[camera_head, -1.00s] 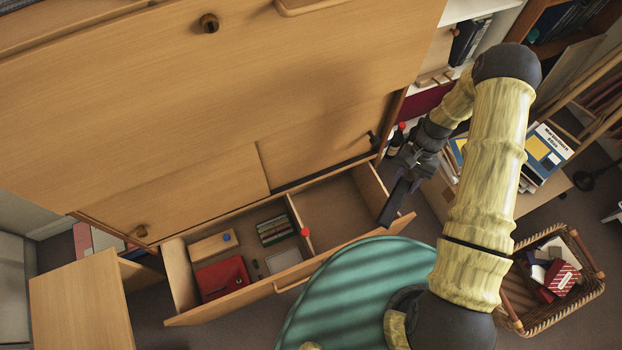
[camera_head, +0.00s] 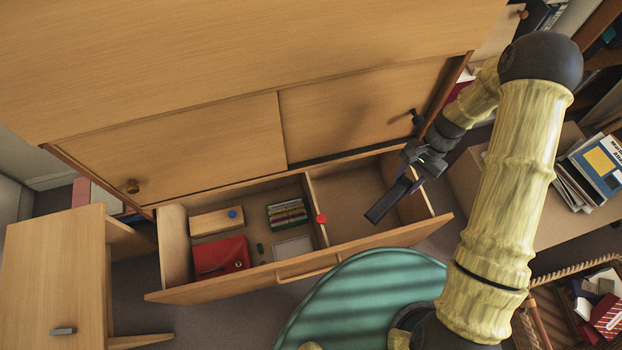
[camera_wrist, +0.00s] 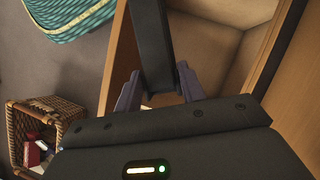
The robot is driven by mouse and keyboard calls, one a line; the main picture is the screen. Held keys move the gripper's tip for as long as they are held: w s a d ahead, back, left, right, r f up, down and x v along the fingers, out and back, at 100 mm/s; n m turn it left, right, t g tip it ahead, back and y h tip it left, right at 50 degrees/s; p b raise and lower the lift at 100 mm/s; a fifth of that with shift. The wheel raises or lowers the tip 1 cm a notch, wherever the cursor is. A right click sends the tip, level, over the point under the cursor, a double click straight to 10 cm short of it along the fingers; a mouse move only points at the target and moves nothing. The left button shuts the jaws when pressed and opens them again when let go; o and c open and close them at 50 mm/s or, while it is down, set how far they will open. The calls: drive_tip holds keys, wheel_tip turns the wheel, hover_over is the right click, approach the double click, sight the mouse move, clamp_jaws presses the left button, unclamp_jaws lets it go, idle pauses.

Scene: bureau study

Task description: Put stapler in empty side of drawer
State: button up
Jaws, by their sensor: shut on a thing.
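The stapler (camera_head: 388,201) is long and dark. My gripper (camera_head: 413,176) is shut on it and holds it over the right part of the open drawer (camera_head: 215,288). In the wrist view the stapler (camera_wrist: 152,50) stands between the two fingers of my gripper (camera_wrist: 160,88). The drawer's right compartment (camera_head: 345,190) looks empty.
The bureau front (camera_head: 190,135) rises behind the drawer. A green round seat (camera_head: 350,300) stands close in front. A wicker basket (camera_head: 545,310) is at lower right, and books (camera_head: 595,165) lie on a surface at the right.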

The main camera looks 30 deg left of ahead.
drive_tip(key=s+a+f+m+b, duration=0.1)
drive_tip(key=s+a+f+b, duration=0.3)
drive_tip(key=f+b, duration=0.5)
drive_tip(key=a+b, duration=0.2)
drive_tip(key=b, duration=0.3)
drive_tip(key=shift+s+a+y, duration=0.25)
drive_tip(key=shift+s+y, duration=0.05)
drive_tip(key=shift+s, duration=0.1)
drive_tip(key=shift+f, duration=0.15)
wheel_tip(320, 180, down, 24)
drive_tip(key=b, duration=1.5)
wheel_tip(320, 180, down, 4)
drive_tip(key=b, duration=0.3)
